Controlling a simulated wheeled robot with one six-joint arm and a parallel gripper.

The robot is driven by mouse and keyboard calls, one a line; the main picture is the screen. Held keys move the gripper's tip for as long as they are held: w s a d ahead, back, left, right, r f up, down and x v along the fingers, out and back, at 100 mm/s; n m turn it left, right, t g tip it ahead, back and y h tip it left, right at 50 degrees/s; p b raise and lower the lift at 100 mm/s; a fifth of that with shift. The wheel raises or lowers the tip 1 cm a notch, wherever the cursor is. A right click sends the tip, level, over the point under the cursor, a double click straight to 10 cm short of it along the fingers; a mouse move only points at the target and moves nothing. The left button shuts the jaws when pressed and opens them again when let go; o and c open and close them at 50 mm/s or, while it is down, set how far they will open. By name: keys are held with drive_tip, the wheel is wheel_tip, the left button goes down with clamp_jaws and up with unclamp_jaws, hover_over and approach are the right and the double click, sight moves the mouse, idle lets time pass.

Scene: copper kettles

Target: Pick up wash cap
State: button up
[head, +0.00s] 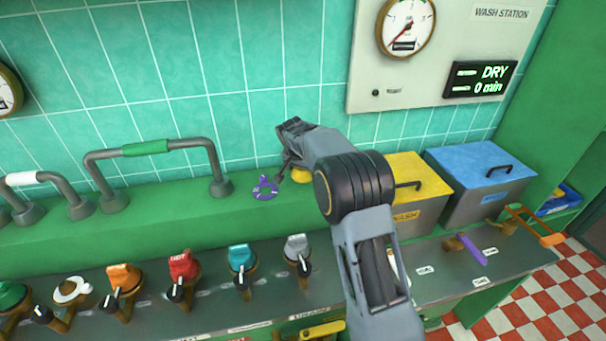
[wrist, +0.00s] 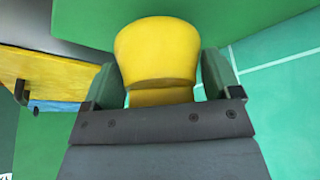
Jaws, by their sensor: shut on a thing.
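The wash cap, a yellow knob with a wide rounded top and narrower neck, shows in the head view (head: 301,175) at the green ledge, partly hidden by my arm. In the wrist view the yellow cap (wrist: 156,50) fills the space between the two green fingers. My gripper (head: 289,170) is shut on it, with one finger on each side. I cannot tell whether the cap touches the ledge or is just above it.
A purple cap-like piece (head: 265,188) lies on the ledge just left of my gripper. Bent grey pipes (head: 160,150) stand further left. A yellow-lidded WASH bin (head: 415,178) and a blue-lidded bin (head: 482,165) stand right. Several coloured knobs, including a red one (head: 183,266), line the front counter.

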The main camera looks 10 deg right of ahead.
drive_tip(key=s+r+b, duration=0.4)
drive_tip(key=s+r, duration=0.6)
drive_tip(key=s, duration=0.4)
drive_tip(key=shift+r, duration=0.2)
drive_tip(key=shift+s, duration=0.1)
